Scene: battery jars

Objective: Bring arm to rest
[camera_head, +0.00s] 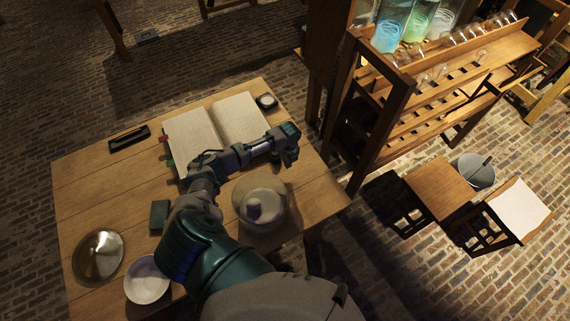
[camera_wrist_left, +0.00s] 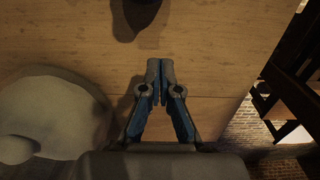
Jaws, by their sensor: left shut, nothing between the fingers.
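My left arm (camera_head: 213,249) comes in from the bottom of the head view and reaches over the wooden table. Its forearm bends to the right above the open book. My left gripper (camera_head: 291,150) is over the right part of the table, beyond the glass jar (camera_head: 272,217). In the left wrist view, the fingers of the left gripper (camera_wrist_left: 160,72) are together, with nothing between them, above bare wood. The pale round jar (camera_wrist_left: 48,112) shows to the left of the fingers. The head view shows no right gripper.
The table (camera_head: 90,190) holds an open book (camera_head: 235,112), a small round item (camera_head: 266,101), a dark tray (camera_head: 129,138), a metal dome (camera_head: 98,256) and a white bowl (camera_head: 147,281). A wooden rack (camera_head: 440,70) with glassware stands close to the table's right edge.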

